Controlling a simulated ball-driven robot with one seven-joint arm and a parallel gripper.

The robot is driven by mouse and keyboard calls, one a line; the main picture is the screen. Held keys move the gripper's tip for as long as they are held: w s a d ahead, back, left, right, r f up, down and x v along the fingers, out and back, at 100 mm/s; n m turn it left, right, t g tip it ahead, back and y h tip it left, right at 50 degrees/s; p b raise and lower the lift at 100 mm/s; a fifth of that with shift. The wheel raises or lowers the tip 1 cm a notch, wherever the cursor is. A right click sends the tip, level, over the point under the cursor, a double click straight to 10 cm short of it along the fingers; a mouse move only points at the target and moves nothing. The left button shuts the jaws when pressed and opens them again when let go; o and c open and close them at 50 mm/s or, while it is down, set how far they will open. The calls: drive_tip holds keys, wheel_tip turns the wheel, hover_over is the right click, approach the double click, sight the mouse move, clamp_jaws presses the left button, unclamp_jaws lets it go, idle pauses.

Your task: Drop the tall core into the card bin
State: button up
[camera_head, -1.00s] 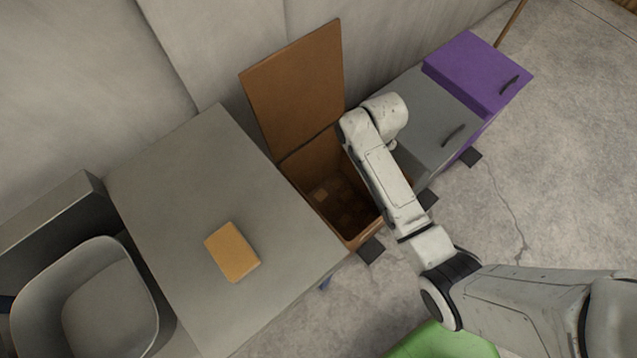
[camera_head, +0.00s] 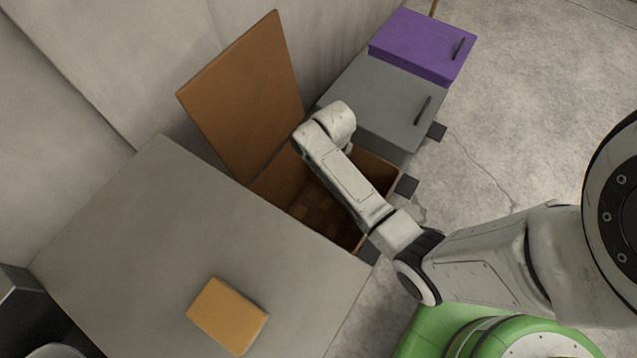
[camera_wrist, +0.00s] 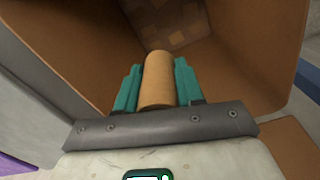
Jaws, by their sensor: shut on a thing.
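The tall core, a tan cylinder (camera_wrist: 157,80), is held between the teal fingers of my gripper (camera_wrist: 158,84) in the wrist view. My gripper is shut on it, and the core points down into the open card bin. The card bin is a brown box (camera_head: 375,170) with its lid (camera_head: 245,95) raised against the wall; its inner wall also shows in the wrist view (camera_wrist: 245,65). Several brown squares show on the bin's floor. In the head view my arm reaches over the bin, and the gripper and core are hidden behind it.
A grey table (camera_head: 130,235) with a tan block (camera_head: 228,316) stands left of the bin. A grey lidded bin (camera_head: 375,105) and a purple one (camera_head: 422,45) stand in a row to the right. The concrete floor (camera_head: 520,120) on the right is clear.

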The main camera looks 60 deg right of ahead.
drive_tip(key=shift+f+b, duration=1.25)
drive_tip(key=shift+f, duration=0.35)
drive_tip(key=o, duration=1.1)
drive_tip(key=shift+r, duration=0.1)
wheel_tip(320, 180, up, 11)
drive_tip(key=p, duration=0.3)
drive_tip(key=shift+f, duration=0.2)
